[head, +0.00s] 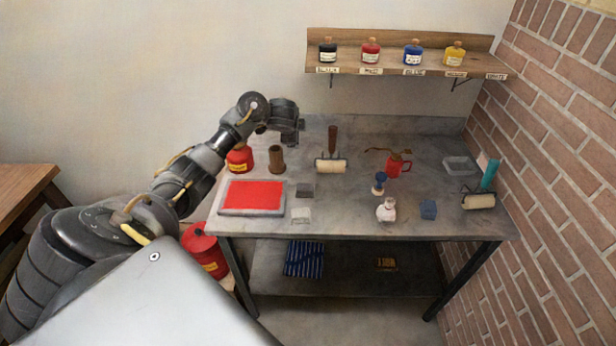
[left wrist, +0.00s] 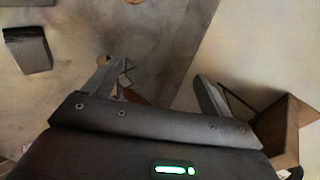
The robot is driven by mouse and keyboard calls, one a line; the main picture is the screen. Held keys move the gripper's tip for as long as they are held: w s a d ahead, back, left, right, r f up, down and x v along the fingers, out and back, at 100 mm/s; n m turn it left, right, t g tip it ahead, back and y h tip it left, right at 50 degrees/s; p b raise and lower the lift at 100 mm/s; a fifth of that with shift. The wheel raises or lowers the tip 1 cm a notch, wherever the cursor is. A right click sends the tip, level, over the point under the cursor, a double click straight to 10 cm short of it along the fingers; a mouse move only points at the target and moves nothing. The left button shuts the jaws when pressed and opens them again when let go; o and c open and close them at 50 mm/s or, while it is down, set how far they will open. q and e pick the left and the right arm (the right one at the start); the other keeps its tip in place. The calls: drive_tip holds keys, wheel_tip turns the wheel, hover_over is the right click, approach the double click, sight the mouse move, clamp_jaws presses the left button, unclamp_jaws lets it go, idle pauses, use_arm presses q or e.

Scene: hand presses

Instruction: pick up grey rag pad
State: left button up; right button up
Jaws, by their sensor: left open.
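Which one is the rag pad I cannot tell for certain. My left gripper (head: 291,138) is above the back left of the bench, behind and above both pads. In the left wrist view my left gripper (left wrist: 157,88) is open, with nothing between its fingers. A dark grey block (left wrist: 28,52) shows at that view's upper left, away from the fingers. My right gripper is not in view.
A shelf (head: 395,67) with bottles hangs behind. A brick wall bounds the right.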

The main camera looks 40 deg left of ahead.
use_arm(q)
drive_tip(key=s+d+f+m+g+p, duration=0.1)
drive_tip(key=s+d+f+m+p, duration=0.2)
drive_tip(key=d+m, duration=0.65)
drive_tip(key=m+g, duration=0.2)
drive_tip(key=m, duration=0.6)
approach(305, 186)
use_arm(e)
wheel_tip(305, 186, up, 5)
use_arm(q)
drive_tip(key=shift+h, duration=0.3)
drive_tip(key=b+x, duration=0.3)
drive_tip(key=x, duration=0.1)
drive_tip(key=shift+a+f+b, duration=0.1)
drive_tip(key=shift+a+b, duration=0.05)
drive_tip(key=shift+b, duration=0.2)
drive_tip(key=shift+w+a+f, duration=0.2)
drive_tip(key=shift+w, duration=0.1)
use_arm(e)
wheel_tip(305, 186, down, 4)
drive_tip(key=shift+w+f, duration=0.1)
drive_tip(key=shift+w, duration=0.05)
use_arm(q)
drive_tip(key=shift+b+x, duration=0.55)
drive_tip(key=shift+x, duration=2.05)
drive_tip(key=shift+s, duration=0.2)
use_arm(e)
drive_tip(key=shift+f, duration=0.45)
use_arm(q)
drive_tip(key=shift+c, duration=0.3)
